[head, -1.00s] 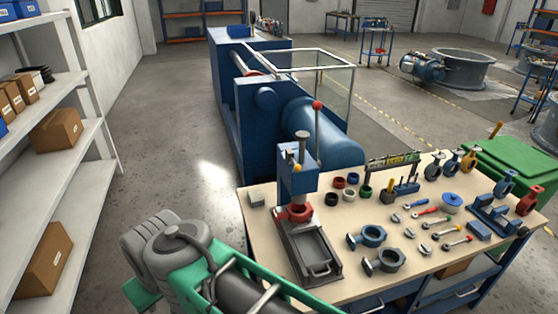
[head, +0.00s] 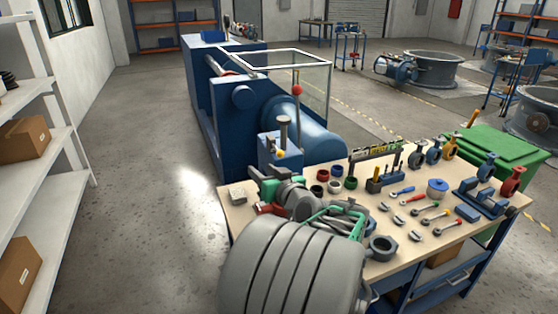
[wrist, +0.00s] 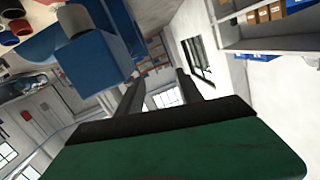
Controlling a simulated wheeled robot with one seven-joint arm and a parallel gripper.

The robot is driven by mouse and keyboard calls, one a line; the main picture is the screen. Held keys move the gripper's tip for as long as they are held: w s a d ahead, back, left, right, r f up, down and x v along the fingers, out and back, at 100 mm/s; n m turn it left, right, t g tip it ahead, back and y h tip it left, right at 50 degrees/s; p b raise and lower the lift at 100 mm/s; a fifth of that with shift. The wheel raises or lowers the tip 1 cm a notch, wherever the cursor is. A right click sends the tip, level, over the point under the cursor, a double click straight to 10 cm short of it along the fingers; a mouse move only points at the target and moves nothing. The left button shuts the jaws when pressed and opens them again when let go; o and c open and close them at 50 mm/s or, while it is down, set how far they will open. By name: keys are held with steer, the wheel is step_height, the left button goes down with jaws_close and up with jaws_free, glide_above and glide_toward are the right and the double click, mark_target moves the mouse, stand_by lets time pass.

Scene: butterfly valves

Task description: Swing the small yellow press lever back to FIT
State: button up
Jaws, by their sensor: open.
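The blue press (head: 278,150) stands at the back left of the bench, with a grey ram post on top and a tall red-knobbed handle (head: 297,90). A small yellow spot (head: 281,153) shows on the press head, perhaps the yellow lever; its setting and any FIT mark cannot be read. My arm hides most of the lower press in the head view. In the wrist view my gripper (wrist: 158,76) has two dark fingers apart with nothing between them. A blue block (wrist: 92,65), likely the press head, lies just left of the fingers there, apparently not gripped.
The workbench (head: 237,212) carries several rings, tools and small valves to the right of the press. A big blue machine (head: 225,115) with a glazed guard stands behind. Shelves (head: 65,150) stand at the left, with open floor between.

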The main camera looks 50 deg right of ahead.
mark_target(282, 156)
steer(key=s+d+h, duration=0.1)
steer(key=s+d+r+m+h, duration=0.1)
steer(key=s+d, duration=0.1)
steer(key=s+d+r, duration=0.1)
steer(key=d, duration=0.1)
steer(key=shift+s+d+m+h, duration=0.15)
steer(key=shift+s+m+h, duration=0.2)
steer(key=shift+m+h, duration=0.05)
steer(key=p+x, duration=0.2)
steer(key=x, duration=0.5)
steer(key=shift+w, duration=0.15)
steer(key=shift+c, duration=0.4)
jaws_close()
